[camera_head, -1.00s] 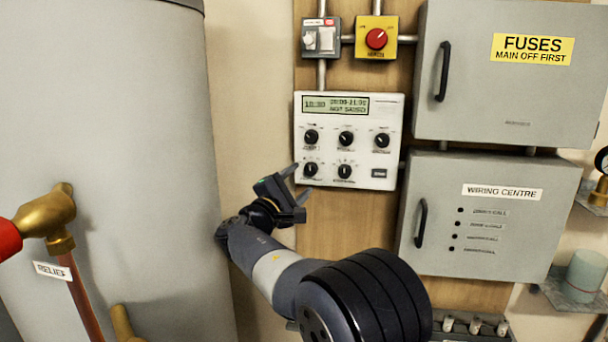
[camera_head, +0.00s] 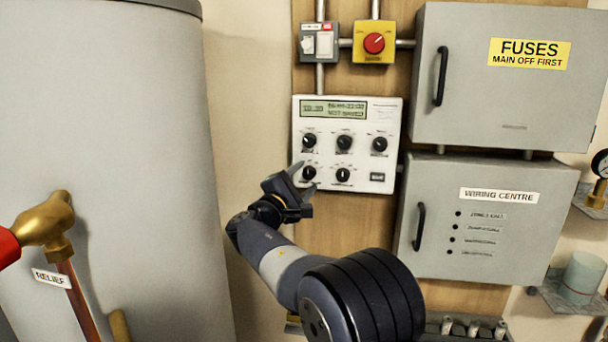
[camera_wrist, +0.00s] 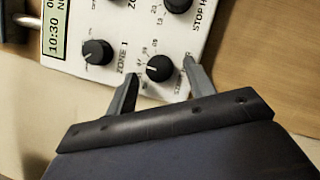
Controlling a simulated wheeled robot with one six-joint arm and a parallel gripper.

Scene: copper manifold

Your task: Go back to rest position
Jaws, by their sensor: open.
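My gripper (camera_head: 304,178) is open and empty in the head view, in front of the lower left of the white control panel (camera_head: 385,108). In the wrist view, the two fingers of my gripper (camera_wrist: 158,82) stand apart, on either side of a black knob (camera_wrist: 159,68) in the picture. I cannot tell whether the fingertips touch the panel. Another black knob (camera_wrist: 97,52), by the label ZONE 1, sits to the left of the fingers. The panel's display (camera_head: 333,109) shows lit text, partly too blurred to read.
A large grey cylinder (camera_head: 110,110) stands at the left, with a brass relief valve (camera_head: 48,220) in front. A grey fuse box (camera_head: 460,100) and wiring centre box (camera_head: 440,250) are at the right. A yellow switch box (camera_head: 374,42) is above the panel.

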